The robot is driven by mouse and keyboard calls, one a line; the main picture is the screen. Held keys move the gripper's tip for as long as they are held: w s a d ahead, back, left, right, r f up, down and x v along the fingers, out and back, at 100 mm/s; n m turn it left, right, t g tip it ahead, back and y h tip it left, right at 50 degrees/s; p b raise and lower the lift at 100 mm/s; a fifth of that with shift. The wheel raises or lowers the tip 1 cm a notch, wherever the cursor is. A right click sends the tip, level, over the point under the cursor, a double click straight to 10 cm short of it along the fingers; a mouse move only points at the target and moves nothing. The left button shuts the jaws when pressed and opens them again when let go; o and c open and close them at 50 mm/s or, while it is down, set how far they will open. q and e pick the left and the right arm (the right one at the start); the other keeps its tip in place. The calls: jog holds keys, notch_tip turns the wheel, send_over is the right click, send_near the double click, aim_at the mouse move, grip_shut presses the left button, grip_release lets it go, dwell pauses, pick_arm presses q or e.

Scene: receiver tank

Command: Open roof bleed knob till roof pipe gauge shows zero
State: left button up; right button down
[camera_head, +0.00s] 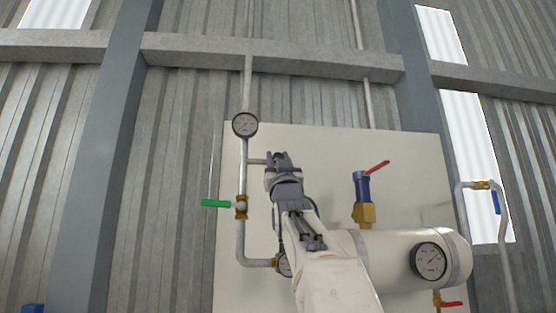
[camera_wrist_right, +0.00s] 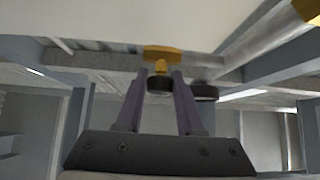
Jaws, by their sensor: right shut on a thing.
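The roof pipe gauge (camera_head: 245,125) is a round white dial with a dark rim on the vertical pipe; its reading is too small to tell. My right gripper (camera_head: 280,158) is at the end of the short side branch, just right of and below that gauge. In the right wrist view its two purple-grey fingers (camera_wrist_right: 161,78) are shut on a dark round knob (camera_wrist_right: 160,86) below a brass fitting (camera_wrist_right: 161,56). I take this to be the roof bleed knob; in the head view the gripper hides most of it. My left gripper is not in view.
A green-handled valve (camera_head: 216,203) sits lower on the pipe. A red-handled blue and brass valve (camera_head: 363,195) stands on the white tank (camera_head: 390,255), which bears a gauge (camera_head: 429,261). A blue-handled valve (camera_head: 496,202) is at right.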

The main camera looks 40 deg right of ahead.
jog(key=shift+n+t+y, duration=0.6)
jog(key=shift+n+y, duration=0.6)
jog(key=shift+n, duration=0.2)
jog(key=c, duration=0.5)
grip_release()
jog(key=shift+c, duration=0.2)
jog(key=b+v, duration=0.8)
jog(key=v, duration=0.2)
jog(key=shift+s, duration=0.2)
jog(key=shift+a, duration=0.1)
